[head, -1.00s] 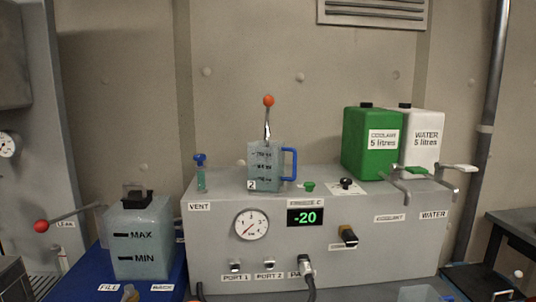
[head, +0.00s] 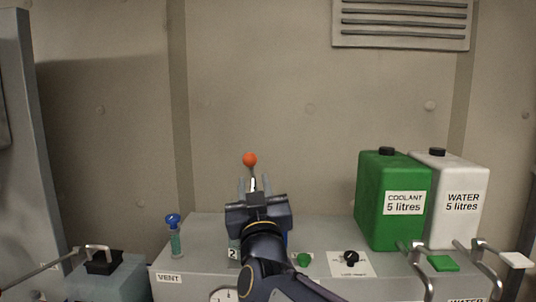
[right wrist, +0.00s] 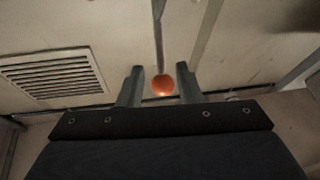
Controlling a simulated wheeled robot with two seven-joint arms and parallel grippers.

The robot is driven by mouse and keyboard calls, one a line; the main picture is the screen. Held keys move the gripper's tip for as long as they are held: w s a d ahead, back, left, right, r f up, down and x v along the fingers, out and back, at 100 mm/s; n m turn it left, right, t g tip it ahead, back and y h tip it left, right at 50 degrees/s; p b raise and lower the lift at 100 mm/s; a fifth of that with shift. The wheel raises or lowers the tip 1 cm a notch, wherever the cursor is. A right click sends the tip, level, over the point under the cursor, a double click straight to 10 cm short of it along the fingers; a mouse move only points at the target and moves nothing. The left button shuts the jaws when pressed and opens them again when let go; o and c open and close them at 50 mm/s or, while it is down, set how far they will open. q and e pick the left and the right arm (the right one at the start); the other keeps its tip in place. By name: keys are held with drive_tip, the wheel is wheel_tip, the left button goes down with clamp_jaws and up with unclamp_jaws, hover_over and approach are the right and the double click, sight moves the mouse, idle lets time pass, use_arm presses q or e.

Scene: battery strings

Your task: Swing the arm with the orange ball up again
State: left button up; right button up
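The orange ball (head: 250,159) sits on top of a thin metal arm (head: 253,184) that stands nearly upright above the grey cabinet. My right gripper (head: 254,185) is in front of the arm, with its fingertips just below the ball in the head view. In the right wrist view the gripper (right wrist: 160,72) is open, and the ball (right wrist: 162,85) and rod (right wrist: 158,40) appear in the gap between its fingers. I cannot tell whether they touch. My left gripper is not in view.
A green coolant can (head: 380,215) and a white water can (head: 460,225) stand at the right, behind metal levers (head: 420,262). A blue-topped vent valve (head: 174,235) is left of my arm. A green button (head: 303,259) and black knob (head: 351,257) are right of it.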

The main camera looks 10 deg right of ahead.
sight(251, 168)
drive_tip(key=p+x, duration=0.2)
drive_tip(key=x, duration=0.5)
drive_tip(key=shift+r, duration=0.25)
drive_tip(key=shift+w+r+p, duration=0.1)
drive_tip(key=shift+w+p, duration=0.25)
drive_tip(key=shift+c, duration=0.2)
clamp_jaws()
